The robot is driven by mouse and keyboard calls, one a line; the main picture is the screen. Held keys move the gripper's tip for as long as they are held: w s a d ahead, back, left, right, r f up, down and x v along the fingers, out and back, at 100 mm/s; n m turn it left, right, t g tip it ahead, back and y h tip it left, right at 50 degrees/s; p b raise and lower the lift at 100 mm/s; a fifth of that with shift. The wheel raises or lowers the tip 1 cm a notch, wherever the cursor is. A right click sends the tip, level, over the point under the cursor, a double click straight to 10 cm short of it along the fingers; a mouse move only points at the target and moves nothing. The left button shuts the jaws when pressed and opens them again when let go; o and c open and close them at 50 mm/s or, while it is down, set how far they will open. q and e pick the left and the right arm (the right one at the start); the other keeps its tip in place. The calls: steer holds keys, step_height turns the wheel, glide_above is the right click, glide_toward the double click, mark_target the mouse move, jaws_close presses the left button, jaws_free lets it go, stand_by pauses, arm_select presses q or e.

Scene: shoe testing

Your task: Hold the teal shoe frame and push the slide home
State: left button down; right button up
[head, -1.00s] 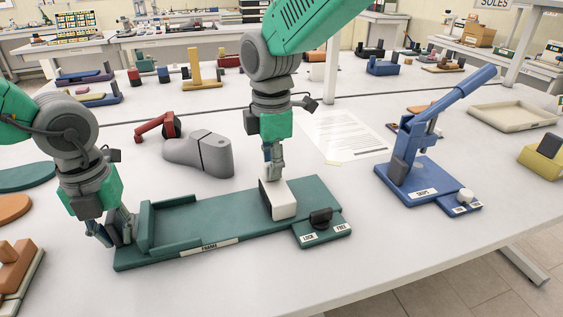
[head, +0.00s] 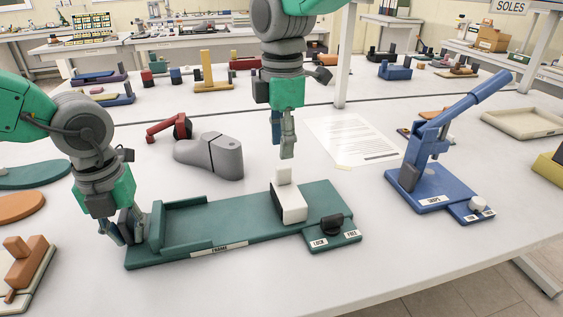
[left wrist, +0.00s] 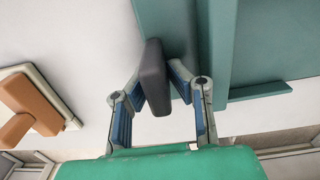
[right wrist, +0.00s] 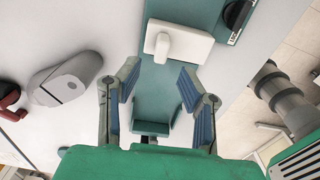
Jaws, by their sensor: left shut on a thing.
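The teal frame (head: 235,215) lies flat on the white table, its raised-walled end at the left. A white slide (head: 291,205) with an upright tab sits across its right part. The slide also shows in the right wrist view (right wrist: 187,40). My left gripper (head: 130,228) is at the frame's left end, shut on a dark grey grip (left wrist: 155,76) there. My right gripper (head: 284,150) hangs just above the slide's tab, apart from it. Its fingers stand open and empty in the right wrist view (right wrist: 158,82).
A black knob (head: 332,225) sits on the plate marked LOCK and FREE at the frame's right end. A grey shoe last (head: 212,156) and a red tool (head: 170,128) lie behind the frame. A blue press (head: 430,180) stands to the right.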

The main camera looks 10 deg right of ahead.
step_height(320, 180, up, 6)
steer(key=shift+f, duration=0.15)
stand_by(0.3)
arm_select(q)
steer(key=c, duration=1.4)
jaws_free()
steer(key=shift+r, duration=0.1)
